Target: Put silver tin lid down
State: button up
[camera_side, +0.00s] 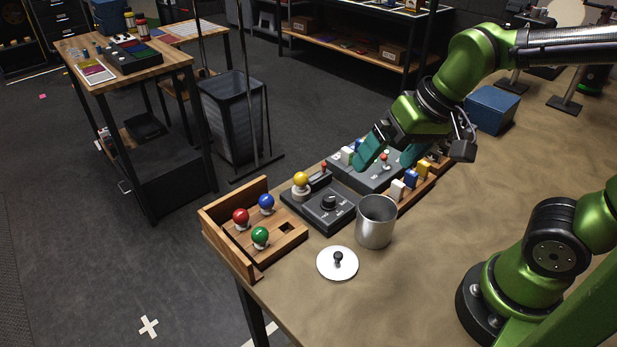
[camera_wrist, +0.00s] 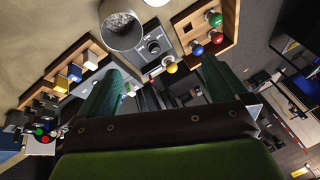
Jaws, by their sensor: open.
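The silver tin lid (camera_side: 337,263), a round disc with a black knob, lies flat on the table in front of the tin in the side view. The silver tin (camera_side: 375,222) stands upright and uncovered behind it to the right; in the wrist view the tin (camera_wrist: 121,31) shows its open mouth at the top. My gripper (camera_side: 388,154) is open and empty, with teal fingers above the grey switch box, behind and apart from the lid and tin. In the wrist view its two fingers (camera_wrist: 160,85) are spread wide.
A wooden tray (camera_side: 290,243) holds red, blue and green knobs left of the lid. A grey dial box (camera_side: 322,215) with a yellow knob nearby stands behind the lid. A wooden rack (camera_side: 420,190) holds coloured blocks. Table right of the tin is clear.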

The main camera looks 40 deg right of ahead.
jog(key=s+d+r+t, duration=0.2)
jog(key=d+r, duration=0.1)
jog(key=shift+s+t, duration=0.2)
jog(key=shift+t, duration=0.1)
